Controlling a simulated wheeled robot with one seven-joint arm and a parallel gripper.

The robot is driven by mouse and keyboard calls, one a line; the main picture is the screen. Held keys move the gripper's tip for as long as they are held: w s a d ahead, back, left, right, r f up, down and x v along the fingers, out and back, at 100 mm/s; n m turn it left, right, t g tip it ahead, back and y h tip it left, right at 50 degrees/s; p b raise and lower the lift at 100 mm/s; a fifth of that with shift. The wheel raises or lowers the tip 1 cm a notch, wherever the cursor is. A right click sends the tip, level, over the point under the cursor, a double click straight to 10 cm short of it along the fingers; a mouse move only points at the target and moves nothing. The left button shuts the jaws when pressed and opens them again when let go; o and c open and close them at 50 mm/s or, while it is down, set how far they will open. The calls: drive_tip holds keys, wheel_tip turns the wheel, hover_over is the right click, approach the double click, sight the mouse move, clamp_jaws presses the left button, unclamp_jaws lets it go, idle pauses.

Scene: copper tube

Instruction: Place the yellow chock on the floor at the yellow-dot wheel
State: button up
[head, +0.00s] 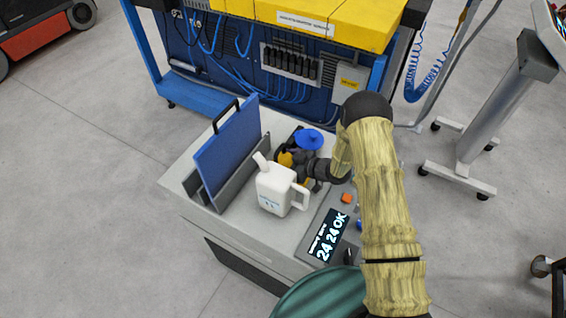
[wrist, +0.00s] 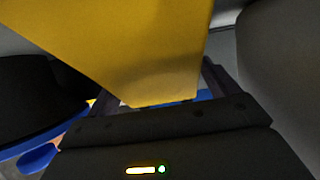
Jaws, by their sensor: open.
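A yellow piece, likely the yellow chock (head: 286,159), shows in part on the grey cabinet top in the head view, behind the white jug. In the wrist view a large yellow surface (wrist: 140,45) fills the upper middle, very close to the camera. My gripper (head: 306,168) is low over the cabinet top beside the yellow piece, partly hidden by the jug. Its dark jaws are open, with the yellow surface in front of or between them; I cannot tell if they touch it. No yellow dot can be made out on any wheel.
The white jug (head: 275,190) stands close in front of my gripper. A blue panel (head: 228,150) stands upright at left, and a blue disc (head: 308,139) is just behind. A lit display (head: 328,237) is at the front right. Casters (head: 482,196) stand at right; open floor (head: 80,190) lies left.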

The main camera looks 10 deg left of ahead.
drive_tip(key=b+v, duration=0.3)
drive_tip(key=v, duration=0.8)
drive_tip(key=shift+s+d+r, duration=0.1)
drive_tip(key=shift+s+d, duration=0.05)
drive_tip(key=shift+d, duration=0.2)
drive_tip(key=shift+r, duration=0.1)
drive_tip(key=w+d+r+m+t+h, duration=0.2)
drive_tip(key=d+r+m+t+h, duration=0.2)
drive_tip(key=d+r+m+h, duration=0.5)
drive_tip(key=s+d+r+m+g+h, duration=0.2)
drive_tip(key=s+d+r+g, duration=0.1)
drive_tip(key=s, duration=0.7)
drive_tip(key=s+d+r+m+g+h, duration=0.1)
drive_tip(key=s+d+r+m+g, duration=0.1)
drive_tip(key=s, duration=0.8)
wheel_tip(320, 180, up, 3)
drive_tip(key=shift+s+d+f+m+g+h, duration=0.1)
drive_tip(key=shift+s+d+m+g+h, duration=0.4)
drive_tip(key=shift+d, duration=0.5)
